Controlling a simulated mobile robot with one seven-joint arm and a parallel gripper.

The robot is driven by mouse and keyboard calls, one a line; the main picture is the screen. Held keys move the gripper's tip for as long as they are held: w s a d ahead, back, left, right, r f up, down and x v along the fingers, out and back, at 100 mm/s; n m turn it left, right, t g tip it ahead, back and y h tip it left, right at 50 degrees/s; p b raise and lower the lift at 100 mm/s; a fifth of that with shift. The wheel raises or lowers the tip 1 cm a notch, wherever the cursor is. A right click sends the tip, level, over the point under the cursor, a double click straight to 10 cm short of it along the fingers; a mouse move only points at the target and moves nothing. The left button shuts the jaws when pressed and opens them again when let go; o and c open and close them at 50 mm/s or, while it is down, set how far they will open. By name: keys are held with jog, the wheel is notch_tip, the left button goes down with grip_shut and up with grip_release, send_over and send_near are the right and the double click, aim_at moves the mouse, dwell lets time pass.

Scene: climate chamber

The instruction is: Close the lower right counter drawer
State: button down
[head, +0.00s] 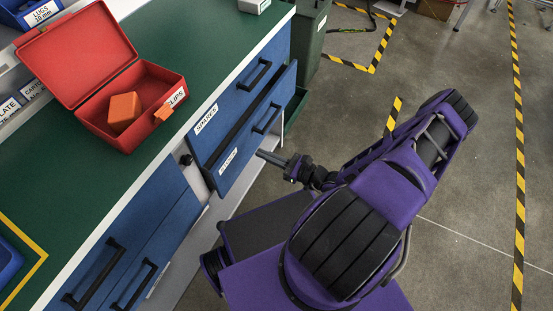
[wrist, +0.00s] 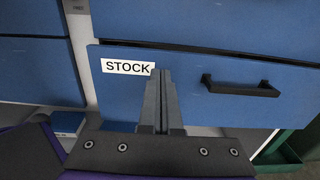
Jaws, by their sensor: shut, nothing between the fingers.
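The lower right drawer (head: 250,134), blue and labelled STOCK, stands partly out from the counter, with a dark gap behind its front's top edge. Its front also fills the middle of the wrist view (wrist: 200,110), with a black bar handle (wrist: 240,87) right of the label (wrist: 128,66). My gripper (head: 262,154) is shut and empty, its fingers pointing at the drawer front. In the wrist view the fingertips (wrist: 160,72) overlap the front just right of the label, left of the handle. I cannot tell whether they touch it.
The upper drawer labelled SPARES (head: 230,108) is above it. Left drawers (head: 140,250) line the same counter. An open red box (head: 125,100) with an orange block (head: 124,110) stands on the green top (head: 200,65). A green bin (head: 310,35) stands beyond the counter's end. Floor to the right is open.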

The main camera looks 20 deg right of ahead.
aim_at(237, 142)
jog(key=x, duration=0.7)
jog(key=x, duration=0.4)
jog(key=shift+a, duration=0.1)
jog(key=shift+w+r, duration=0.1)
jog(key=shift+w, duration=0.05)
dwell(0.3)
